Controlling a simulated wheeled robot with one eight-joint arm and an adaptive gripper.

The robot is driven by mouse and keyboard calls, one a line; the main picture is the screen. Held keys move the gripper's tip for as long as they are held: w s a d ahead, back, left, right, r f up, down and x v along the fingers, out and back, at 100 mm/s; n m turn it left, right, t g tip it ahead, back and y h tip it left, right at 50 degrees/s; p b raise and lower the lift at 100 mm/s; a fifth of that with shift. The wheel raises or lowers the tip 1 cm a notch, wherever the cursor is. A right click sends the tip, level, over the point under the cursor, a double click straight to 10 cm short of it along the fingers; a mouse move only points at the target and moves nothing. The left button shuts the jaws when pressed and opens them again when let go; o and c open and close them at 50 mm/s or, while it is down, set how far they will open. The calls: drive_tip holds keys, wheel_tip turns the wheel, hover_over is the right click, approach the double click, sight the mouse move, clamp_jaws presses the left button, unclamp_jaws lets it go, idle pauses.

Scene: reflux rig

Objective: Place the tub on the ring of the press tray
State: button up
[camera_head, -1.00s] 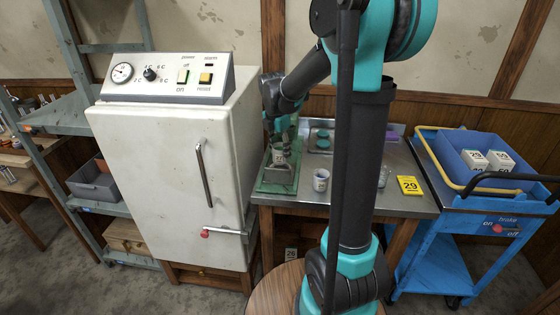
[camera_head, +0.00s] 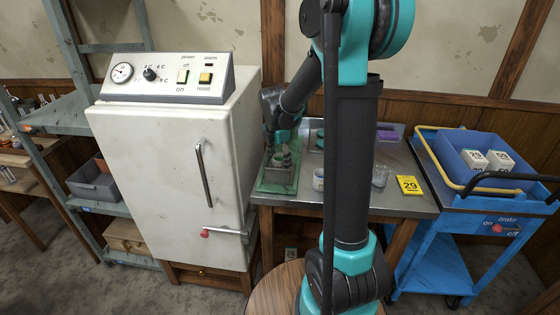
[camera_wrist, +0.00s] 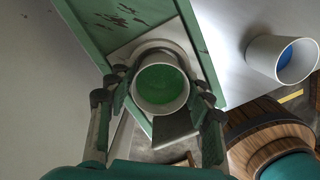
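The tub (camera_wrist: 162,86) is a small white cup with green contents, in the middle of the wrist view. My gripper (camera_wrist: 160,92) has a finger on each side of it, close against its wall, and appears shut on it. The green press tray (camera_wrist: 112,22) lies beyond the tub. A pale ring (camera_wrist: 150,48) shows partly behind the tub's far rim; the tub hides the rest, so I cannot tell whether the tub rests on it. In the head view the press tray (camera_head: 262,186) stands at the table's left end, with my gripper (camera_head: 281,152) over it.
A second white cup (camera_head: 318,180) stands right of the tray; its blue inside shows in the wrist view (camera_wrist: 292,58). A glass (camera_head: 380,177) and a yellow 29 card (camera_head: 409,186) are farther right. The white cabinet (camera_head: 165,180) stands close on the left.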

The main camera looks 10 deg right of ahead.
drive_tip(key=shift+o, duration=1.1)
drive_tip(key=shift+r, duration=0.15)
wheel_tip(320, 180, up, 12)
drive_tip(key=a, duration=0.1)
drive_tip(key=s+d+f+m+t, duration=0.1)
drive_tip(key=s+d+f+m, duration=0.1)
drive_tip(key=s+f+m, duration=0.6)
drive_tip(key=s+d+f+m+t+y, duration=0.1)
drive_tip(key=s+d+f+m+t, duration=0.1)
drive_tip(key=s+f+m, duration=0.6)
drive_tip(key=s+d+m, duration=0.1)
drive_tip(key=s+m, duration=0.5)
drive_tip(key=m, duration=0.2)
